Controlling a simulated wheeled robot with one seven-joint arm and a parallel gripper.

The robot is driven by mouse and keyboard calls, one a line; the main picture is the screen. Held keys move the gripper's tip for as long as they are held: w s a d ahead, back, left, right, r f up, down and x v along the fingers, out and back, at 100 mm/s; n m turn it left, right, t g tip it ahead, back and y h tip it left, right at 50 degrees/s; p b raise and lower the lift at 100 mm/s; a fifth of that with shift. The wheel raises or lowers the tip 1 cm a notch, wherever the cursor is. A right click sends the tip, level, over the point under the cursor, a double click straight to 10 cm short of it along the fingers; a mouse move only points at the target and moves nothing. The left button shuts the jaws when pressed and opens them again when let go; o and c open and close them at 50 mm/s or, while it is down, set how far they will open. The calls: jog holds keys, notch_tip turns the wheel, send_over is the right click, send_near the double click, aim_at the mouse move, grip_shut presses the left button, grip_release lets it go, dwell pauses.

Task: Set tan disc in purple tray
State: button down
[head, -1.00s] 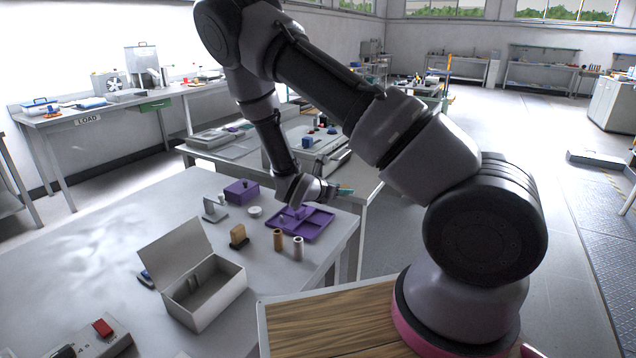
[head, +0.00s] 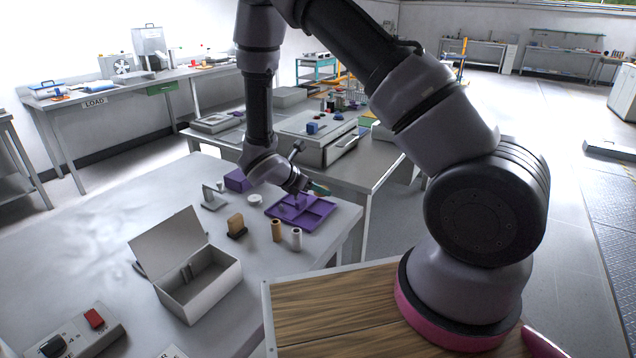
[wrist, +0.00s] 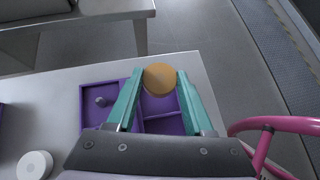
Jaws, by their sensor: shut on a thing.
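My gripper (wrist: 160,76) has teal fingers, shut on the tan disc (wrist: 160,79), which is held at the fingertips in the wrist view. In the head view my gripper (head: 319,188) is above the back right part of the purple tray (head: 318,209); the disc cannot be made out there. The tray also shows below the fingers in the wrist view (wrist: 165,126). It has divided compartments, and a purple peg (wrist: 101,102) stands in the left one. The disc overlaps the tray's far right compartment in the wrist view and appears held above it.
Gold (head: 276,231) and white (head: 296,238) cylinders stand in front of the tray. A white round piece (head: 254,199), a purple box (head: 237,180) and a tan block (head: 236,225) stand left of it. An open grey box (head: 205,284) is nearer. The table edge lies right of the tray.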

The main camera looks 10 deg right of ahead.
jog(key=shift+f, duration=1.75)
jog(key=shift+f, duration=0.15)
grip_release()
jog(key=shift+r, duration=3.6)
